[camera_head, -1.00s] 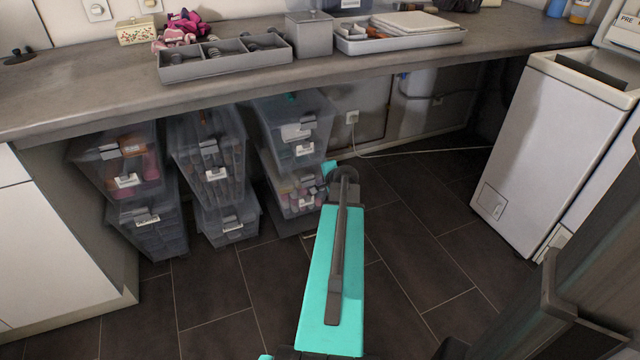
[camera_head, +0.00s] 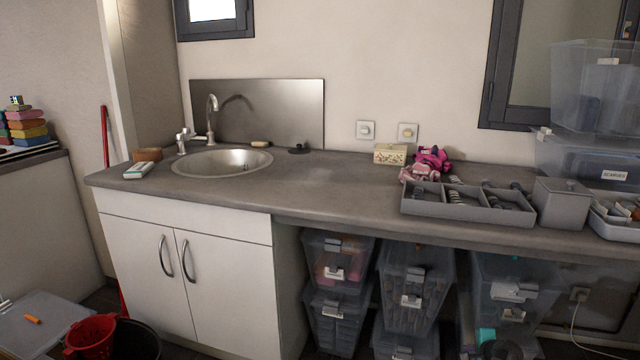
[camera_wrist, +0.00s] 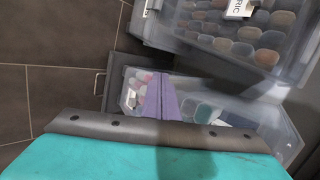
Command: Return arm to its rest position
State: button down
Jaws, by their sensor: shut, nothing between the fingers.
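My gripper (camera_wrist: 161,95) shows in the wrist view as narrow purple fingers held together, with nothing visible between them. Behind them is the teal and dark grey body of my arm. The fingers point toward clear storage bins; I cannot tell whether they touch one. In the head view only a small teal and dark part of my arm shows at the bottom right, in front of the bins under the counter. The gripper itself is not visible there.
Stacked clear bins (camera_head: 410,290) stand under the grey counter (camera_head: 330,200). A white cabinet (camera_head: 190,275) is left of them. A grey divided tray (camera_head: 466,203) sits on top. In the wrist view, a labelled bin (camera_wrist: 170,38) is close; dark floor (camera_wrist: 50,40) lies left.

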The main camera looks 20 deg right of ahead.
jog(key=w+a+f+n+y+p, duration=0.1)
jog(key=w+a+p, duration=0.15)
jog(key=a, duration=0.35)
jog(key=w+a+f+n+y+p, duration=0.1)
jog(key=w+a, duration=0.3)
jog(key=a, duration=0.3)
jog(key=s+a+f+n+g+y+p, duration=0.1)
jog(key=a+f+n+g+y+p, duration=0.2)
jog(key=a, duration=1.1)
jog(key=s+a+f+n+g+y+p, duration=0.1)
jog(key=a+f+n+p, duration=0.3)
jog(key=a, duration=1)
jog(key=s+a+n+g+p, duration=0.5)
jog(key=s+a+n+p, duration=0.1)
jog(key=s+a, duration=0.9)
jog(key=s+d+r+n+g+h+p, duration=0.1)
jog(key=s+n+g, duration=0.3)
jog(key=s+n, duration=0.4)
jog(key=shift+s+d+r+g+h, duration=0.4)
jog(key=shift+s+r+h, duration=0.4)
jog(key=shift+s, duration=2.25)
